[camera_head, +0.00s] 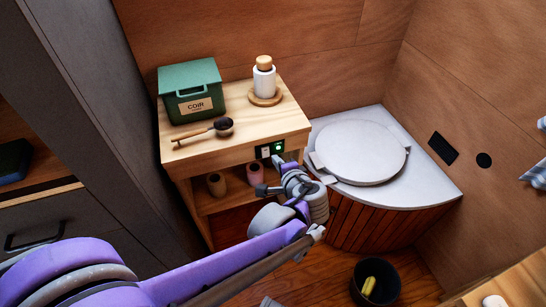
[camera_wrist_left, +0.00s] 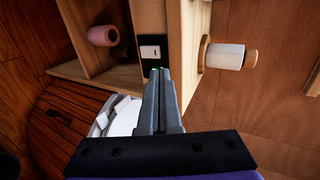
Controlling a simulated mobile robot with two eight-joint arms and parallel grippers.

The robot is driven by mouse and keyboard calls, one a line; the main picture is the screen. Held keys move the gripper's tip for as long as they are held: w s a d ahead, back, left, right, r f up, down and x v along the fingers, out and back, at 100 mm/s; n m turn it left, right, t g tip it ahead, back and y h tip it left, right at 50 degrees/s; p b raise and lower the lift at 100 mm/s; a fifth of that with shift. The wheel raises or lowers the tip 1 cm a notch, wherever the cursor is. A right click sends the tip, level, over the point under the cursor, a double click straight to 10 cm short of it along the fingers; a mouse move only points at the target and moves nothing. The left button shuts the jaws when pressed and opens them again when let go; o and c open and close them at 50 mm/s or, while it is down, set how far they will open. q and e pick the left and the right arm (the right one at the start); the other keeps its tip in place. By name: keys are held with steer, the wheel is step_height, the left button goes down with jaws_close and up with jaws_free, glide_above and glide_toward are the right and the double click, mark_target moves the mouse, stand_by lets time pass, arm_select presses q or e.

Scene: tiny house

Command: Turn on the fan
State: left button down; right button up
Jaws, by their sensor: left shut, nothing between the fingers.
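A black switch panel is on the front edge of the wooden stand. I cannot make out a fan in either view. My right gripper is not in view.
On the stand (camera_head: 240,135) are a green coir box (camera_head: 190,90), a wooden scoop (camera_head: 205,130) and a white bottle (camera_head: 264,80). Pots (camera_head: 216,184) sit on the shelf below. A round-lidded toilet (camera_head: 362,150) is to the right, with a dark bin (camera_head: 376,283) on the floor.

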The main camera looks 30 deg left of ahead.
arm_select(q)
steer(key=s+d+r, duration=0.1)
steer(key=s+d+r+p, duration=0.1)
steer(key=r, duration=0.1)
steer(key=shift+s+d+r, duration=0.2)
steer(key=shift+s+d, duration=0.05)
steer(key=shift+d, duration=0.15)
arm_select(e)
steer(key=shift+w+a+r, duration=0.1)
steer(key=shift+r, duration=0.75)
arm_select(q)
steer(key=s+d+f+n+g+h, duration=0.2)
steer(key=s+f+n+h, duration=0.25)
steer(key=s, duration=0.45)
steer(key=s+d+f+n+g+h, duration=0.15)
steer(key=s+f+n+h, duration=0.3)
steer(key=s, duration=0.45)
step_height(320, 180, up, 16)
steer(key=w+d+p, duration=0.1)
steer(key=w+p, duration=0.1)
steer(key=p, duration=1.2)
steer(key=shift+f+m+t+h, duration=0.25)
steer(key=shift+m+t+h, duration=0.05)
steer(key=shift+m+t, duration=0.15)
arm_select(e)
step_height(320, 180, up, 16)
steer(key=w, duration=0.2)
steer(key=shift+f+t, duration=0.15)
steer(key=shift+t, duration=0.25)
